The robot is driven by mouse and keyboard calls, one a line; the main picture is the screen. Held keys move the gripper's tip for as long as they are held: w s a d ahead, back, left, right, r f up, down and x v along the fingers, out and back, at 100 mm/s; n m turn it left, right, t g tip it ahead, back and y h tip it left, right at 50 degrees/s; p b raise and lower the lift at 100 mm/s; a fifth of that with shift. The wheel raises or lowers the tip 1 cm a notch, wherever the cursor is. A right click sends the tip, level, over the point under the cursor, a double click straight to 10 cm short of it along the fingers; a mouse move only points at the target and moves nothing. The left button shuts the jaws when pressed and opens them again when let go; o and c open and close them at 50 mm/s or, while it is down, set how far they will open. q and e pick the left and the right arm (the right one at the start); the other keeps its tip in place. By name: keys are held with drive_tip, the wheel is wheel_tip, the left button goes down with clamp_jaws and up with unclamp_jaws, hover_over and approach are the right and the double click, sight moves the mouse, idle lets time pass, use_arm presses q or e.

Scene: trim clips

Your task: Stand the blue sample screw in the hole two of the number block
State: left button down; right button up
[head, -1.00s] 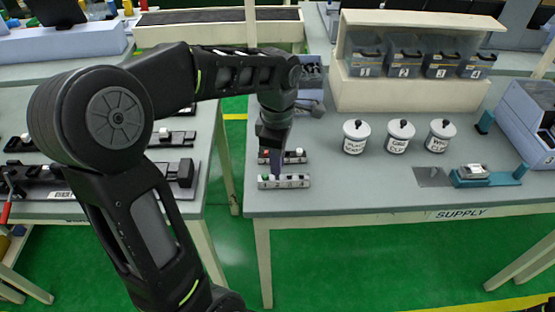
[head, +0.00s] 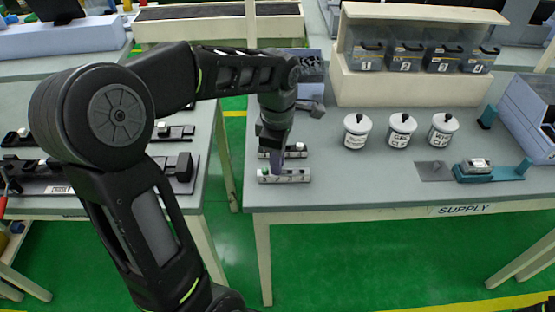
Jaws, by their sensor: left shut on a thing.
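The number block (head: 298,176) is a pale grey bar near the left front corner of the supply table. Its numerals are blurred now. My left gripper (head: 276,168) points down at the block, with its fingertips at or just above the top, left of the middle. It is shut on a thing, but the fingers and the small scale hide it. I cannot make out the blue sample screw, nor whether anything is in hole two. My right gripper is out of view.
A second dark bar (head: 296,151) with a white piece on it lies just behind the number block. Three lidded white jars (head: 401,131) stand to the right. A teal fixture (head: 487,171) is farther right. Numbered bins (head: 405,54) stand at the back.

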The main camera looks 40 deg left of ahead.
use_arm(q)
drive_tip(key=shift+f, duration=0.15)
idle(0.4)
drive_tip(key=c, duration=1.3)
unclamp_jaws()
drive_tip(key=shift+c, duration=0.2)
wheel_tip(320, 180, up, 8)
drive_tip(key=shift+f, duration=0.1)
